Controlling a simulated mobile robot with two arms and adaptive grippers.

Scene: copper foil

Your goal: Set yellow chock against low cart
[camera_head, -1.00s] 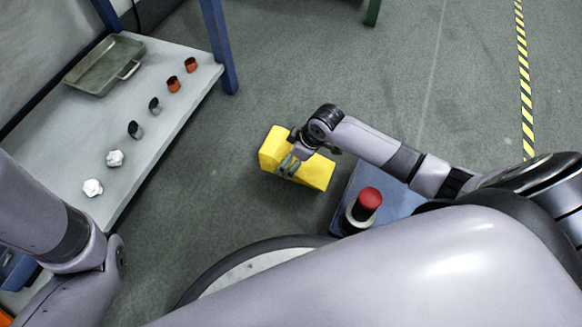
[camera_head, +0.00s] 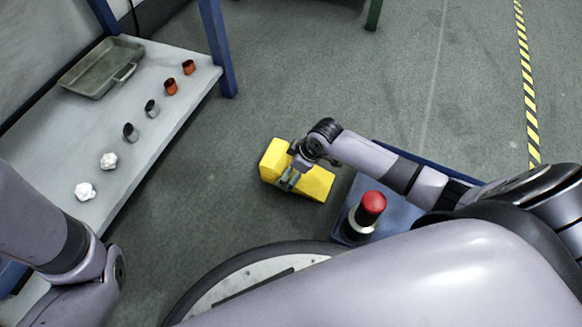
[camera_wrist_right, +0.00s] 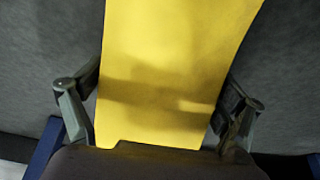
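The yellow chock (camera_head: 315,182) is a wedge-like block in the middle of the head view. My right gripper (camera_head: 288,180) is over it, with fingers at its sides. In the right wrist view the chock (camera_wrist_right: 175,70) fills the space between the two fingers (camera_wrist_right: 158,125), which appear closed on it. Whether its underside touches the floor cannot be told. A low blue platform (camera_head: 398,212), possibly the low cart, lies right of the chock, partly hidden by my right arm. A narrow gap shows between them. My left arm enters at left; its gripper is out of view.
A red-topped button (camera_head: 371,204) stands on the blue platform. A grey shelf (camera_head: 60,150) on blue posts at left holds a metal tray (camera_head: 98,72) and several small pieces. Floor (camera_head: 300,80) beyond the chock is clear. Yellow-black tape (camera_head: 525,80) runs at right.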

